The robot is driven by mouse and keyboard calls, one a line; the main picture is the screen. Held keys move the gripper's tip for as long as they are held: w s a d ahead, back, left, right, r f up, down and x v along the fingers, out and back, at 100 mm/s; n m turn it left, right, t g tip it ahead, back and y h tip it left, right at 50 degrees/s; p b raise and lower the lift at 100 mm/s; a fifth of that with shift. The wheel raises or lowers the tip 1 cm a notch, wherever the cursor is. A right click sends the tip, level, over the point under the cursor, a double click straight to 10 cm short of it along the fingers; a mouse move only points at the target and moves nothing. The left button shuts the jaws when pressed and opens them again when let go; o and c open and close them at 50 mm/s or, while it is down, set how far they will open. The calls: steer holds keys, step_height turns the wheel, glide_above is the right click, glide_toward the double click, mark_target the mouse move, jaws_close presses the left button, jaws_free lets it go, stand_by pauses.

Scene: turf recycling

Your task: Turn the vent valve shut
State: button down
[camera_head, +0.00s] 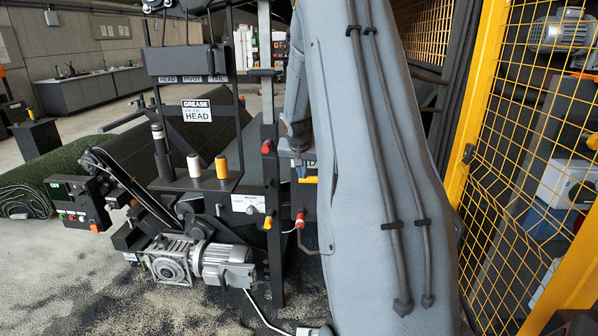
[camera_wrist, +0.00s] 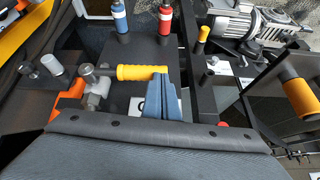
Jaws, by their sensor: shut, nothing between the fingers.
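In the wrist view a valve with a yellow lever handle (camera_wrist: 140,72) and a metal body (camera_wrist: 98,84) sits near the middle. The handle points right from the body, across the picture. No readable label marks it as the vent valve. My gripper (camera_wrist: 163,78) has its blue fingers shut and empty, with the tips at the handle's free right end. I cannot tell whether they touch it. In the head view a yellow handle (camera_head: 308,180) shows beside my grey arm, which hides much of that area.
A blue bottle (camera_wrist: 120,17) and a red bottle (camera_wrist: 166,17) stand behind the handle. A motor (camera_wrist: 245,20) is at the upper right. In the head view a yellow mesh fence (camera_head: 535,130) closes the right side, and a gearmotor (camera_head: 222,265) sits low at centre left.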

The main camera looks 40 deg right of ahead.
steer(key=shift+s+a+f, duration=0.15)
steer(key=shift+s+f, duration=0.2)
steer(key=shift+f, duration=0.3)
steer(key=w+a+r+b, duration=0.1)
steer(key=a+r+b, duration=0.2)
steer(key=a+r, duration=0.5)
steer(key=shift+w+a, duration=0.35)
steer(key=shift+a, duration=0.65)
steer(key=s+a+f+n+g+y, duration=0.1)
steer(key=s+a+f+n, duration=0.2)
steer(key=s+a, duration=0.6)
steer(key=s+a+f+n+g+y, duration=0.1)
steer(key=s+a+f+n+y, duration=0.1)
steer(key=s+a+f, duration=0.3)
steer(key=s+a+f+n+g+y, duration=0.1)
steer(key=s+a+f+n, duration=0.3)
steer(key=s+a, duration=0.9)
steer(key=shift+s+a+n, duration=0.3)
steer(key=shift+s+n, duration=0.1)
steer(key=shift+s, duration=0.15)
